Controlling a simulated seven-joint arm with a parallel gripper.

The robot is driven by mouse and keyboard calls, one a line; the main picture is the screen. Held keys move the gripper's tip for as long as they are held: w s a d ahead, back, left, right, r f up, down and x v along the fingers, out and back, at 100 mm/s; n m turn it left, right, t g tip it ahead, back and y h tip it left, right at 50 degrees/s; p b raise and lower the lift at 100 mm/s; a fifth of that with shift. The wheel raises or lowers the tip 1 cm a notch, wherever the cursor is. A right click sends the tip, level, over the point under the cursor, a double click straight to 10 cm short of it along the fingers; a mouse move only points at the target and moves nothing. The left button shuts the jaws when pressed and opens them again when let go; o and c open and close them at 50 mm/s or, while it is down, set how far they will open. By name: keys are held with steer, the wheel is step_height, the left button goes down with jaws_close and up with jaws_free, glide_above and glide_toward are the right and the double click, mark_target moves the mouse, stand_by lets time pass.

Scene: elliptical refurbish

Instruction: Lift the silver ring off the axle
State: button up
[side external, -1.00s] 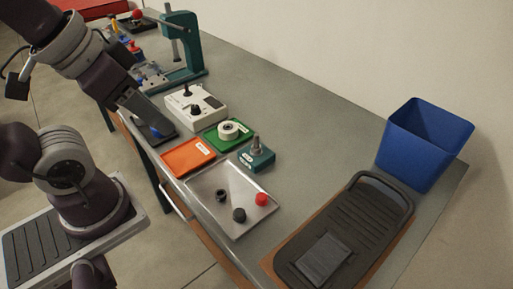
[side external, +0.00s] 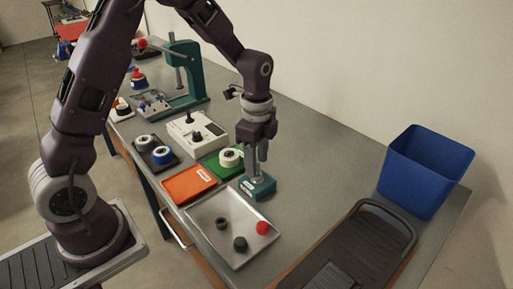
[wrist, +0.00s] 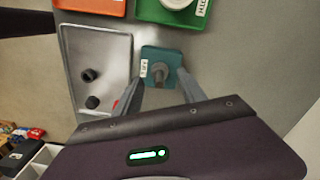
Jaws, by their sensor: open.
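The teal block (side external: 265,186) carries the upright grey axle. In the wrist view the block (wrist: 150,53) is ahead of my gripper, with the axle (wrist: 159,71) seen nearly end-on. A grey ring-like collar (side external: 256,173) sits low around the axle in the side view; its exact edge is hard to tell from the axle. My gripper (side external: 257,155) is open, pointing down over the block, and covers the axle's upper part in the side view. In the wrist view its fingers (wrist: 160,82) appear on either side of the axle, with no clear contact.
A metal tray (side external: 222,248) with two dark parts and a red one lies in front of the block. Orange (side external: 188,185) and green (side external: 217,166) trays, a white control box (side external: 197,133) and a teal press (side external: 187,70) stand nearby. A blue bin (side external: 425,170) is at right.

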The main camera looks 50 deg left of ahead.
steer(key=shift+f, duration=1.55)
steer(key=shift+c, duration=0.5)
jaws_close()
